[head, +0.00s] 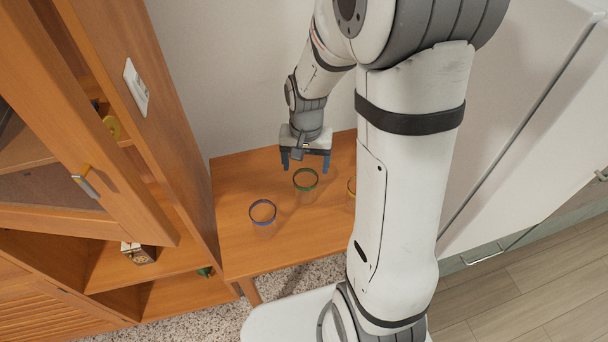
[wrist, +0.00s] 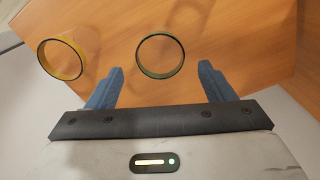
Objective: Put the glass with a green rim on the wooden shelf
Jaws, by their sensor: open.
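The glass with a green rim (head: 306,180) stands upright on a small wooden table (head: 240,172) in the head view. In the wrist view the green-rimmed glass (wrist: 160,56) lies ahead of and roughly between my fingertips. My gripper (head: 305,165) is open and empty, with its blue fingers pointing down just behind and above the glass; it also shows in the wrist view (wrist: 160,84). The wooden shelf unit (head: 175,130) stands left of the table, with its shelf boards (head: 165,265) partly visible.
A blue-rimmed glass (head: 262,212) stands left of the green one. A yellow-rimmed glass (head: 351,187) is to the right, partly hidden by my arm; it shows clearly in the wrist view (wrist: 62,58). The cabinet's glass-paned door (head: 120,215) stands open. A small box (head: 138,252) sits on a lower shelf.

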